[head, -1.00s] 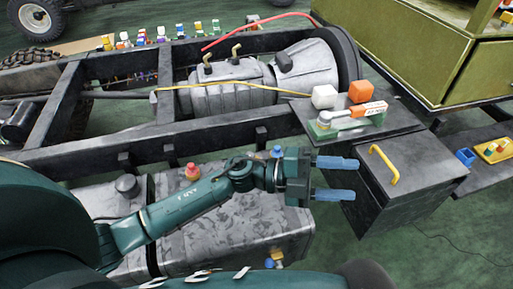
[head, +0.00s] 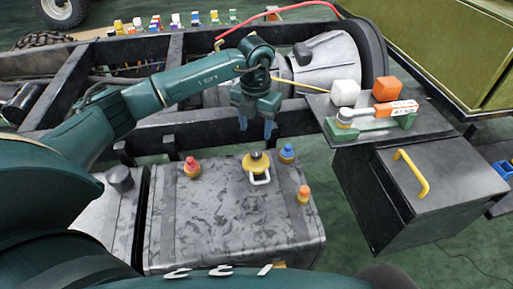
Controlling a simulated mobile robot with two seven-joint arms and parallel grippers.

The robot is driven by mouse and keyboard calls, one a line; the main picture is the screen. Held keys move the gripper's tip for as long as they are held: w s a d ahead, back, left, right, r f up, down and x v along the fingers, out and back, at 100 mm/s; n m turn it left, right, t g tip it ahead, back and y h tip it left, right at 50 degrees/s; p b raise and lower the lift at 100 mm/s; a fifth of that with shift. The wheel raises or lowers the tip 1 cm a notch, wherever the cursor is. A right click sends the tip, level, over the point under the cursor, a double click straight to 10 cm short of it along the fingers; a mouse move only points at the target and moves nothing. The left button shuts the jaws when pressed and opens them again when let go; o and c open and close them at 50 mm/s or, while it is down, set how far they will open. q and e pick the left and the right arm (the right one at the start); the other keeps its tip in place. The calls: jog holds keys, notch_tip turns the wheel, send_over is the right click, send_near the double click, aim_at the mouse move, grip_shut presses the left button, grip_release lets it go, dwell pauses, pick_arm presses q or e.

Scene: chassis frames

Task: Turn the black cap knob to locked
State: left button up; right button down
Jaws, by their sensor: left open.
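On the grey tank (head: 225,225) stands a small knob with a black top (head: 256,156) on a yellow base, with a pale loop handle at its front. My left gripper (head: 256,128) points down, open and empty, above and a little behind this knob in the picture. The fingers look apart from the knob. I cannot read any lock marking. A dark round cap (head: 120,178) sits on the tank section further left. My right gripper is not in view.
Red (head: 191,167), blue (head: 287,153) and orange (head: 303,194) fittings stand on the tank around the knob. A dark frame rail (head: 190,133) runs behind. A dark box (head: 425,190) with a yellow handle (head: 411,172) stands to the right.

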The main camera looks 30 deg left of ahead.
aim_at(256, 152)
pick_arm(q)
notch_tip(256, 152, down, 8)
jog(key=shift+r, duration=0.2)
jog(key=shift+f, duration=0.45)
jog(key=c, duration=1)
